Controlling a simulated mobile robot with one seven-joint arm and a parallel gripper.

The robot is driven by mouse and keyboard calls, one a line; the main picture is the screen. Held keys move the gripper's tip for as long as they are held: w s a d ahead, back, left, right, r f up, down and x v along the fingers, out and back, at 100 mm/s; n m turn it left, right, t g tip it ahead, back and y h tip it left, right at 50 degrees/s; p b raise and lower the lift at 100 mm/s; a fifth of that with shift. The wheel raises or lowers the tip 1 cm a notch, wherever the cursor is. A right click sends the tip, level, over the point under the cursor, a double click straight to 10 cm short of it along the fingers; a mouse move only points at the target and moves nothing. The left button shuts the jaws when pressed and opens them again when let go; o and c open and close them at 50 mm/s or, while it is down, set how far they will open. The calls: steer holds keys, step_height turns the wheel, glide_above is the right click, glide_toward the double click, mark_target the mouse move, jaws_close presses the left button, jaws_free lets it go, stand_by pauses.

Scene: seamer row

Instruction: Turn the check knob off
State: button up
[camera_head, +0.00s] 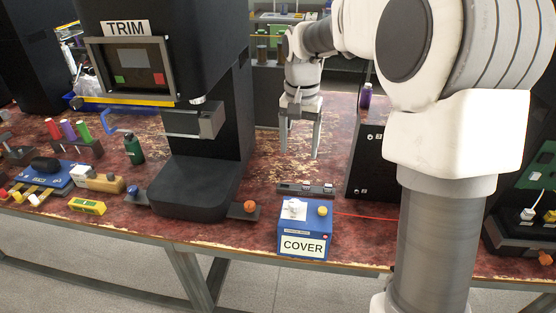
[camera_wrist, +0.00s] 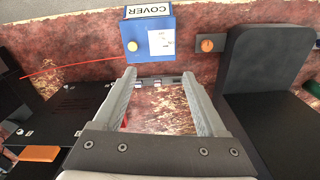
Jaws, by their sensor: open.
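A blue box labelled COVER (camera_head: 305,229) stands near the table's front edge. Its top has a white plate with a pale knob-like part (camera_head: 293,210) and a yellow round button (camera_head: 323,210). An orange round knob (camera_head: 250,206) sits on a dark mount at the right of the TRIM machine's base; it also shows in the wrist view (camera_wrist: 207,45). No readable label says "check", so I cannot tell which control is the check knob. My gripper (camera_head: 299,154) is open and empty, pointing down above the table behind the blue box, touching nothing. The wrist view shows its fingers apart (camera_wrist: 158,77).
The black TRIM machine (camera_head: 210,185) stands left of my gripper, a dark panel (camera_head: 372,165) to its right. A low dark strip (camera_head: 305,190) lies behind the blue box. A red cable (camera_head: 365,216) runs right from the box.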

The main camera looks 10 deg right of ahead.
mark_target(295, 203)
steer(key=f+b, duration=0.1)
steer(key=f, duration=0.5)
steer(key=w+f+b, duration=0.1)
steer(key=f, duration=0.6)
steer(key=f+b, duration=0.1)
steer(key=f, duration=0.5)
steer(key=shift+w+f, duration=0.25)
steer(key=shift+f, duration=0.1)
jaws_close()
